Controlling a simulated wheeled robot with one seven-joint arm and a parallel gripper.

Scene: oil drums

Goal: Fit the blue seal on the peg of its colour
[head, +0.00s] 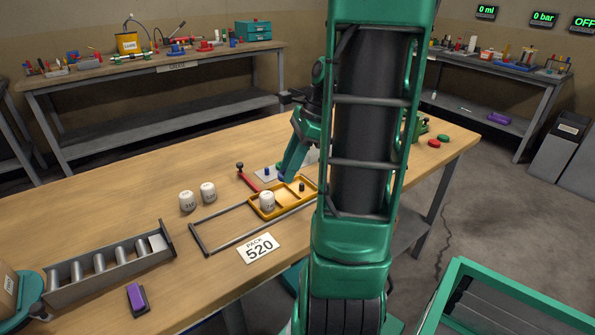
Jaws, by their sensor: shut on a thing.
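A grey plate (260,178) lies on the wooden table near the middle of the head view. A small blue peg (267,171) stands on it. A green link of my arm (293,158) comes down over the plate's right side, with a small bluish part at its lower end. I cannot tell whether that part belongs to the arm or is the blue seal. My gripper's jaws do not show; my column blocks the view to the right of the link. The seal cannot be made out with certainty.
A yellow tray (256,205) with a white container (267,200) lies in front of the plate. A red lever (250,181) stands close to its left. The table's back left is clear.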

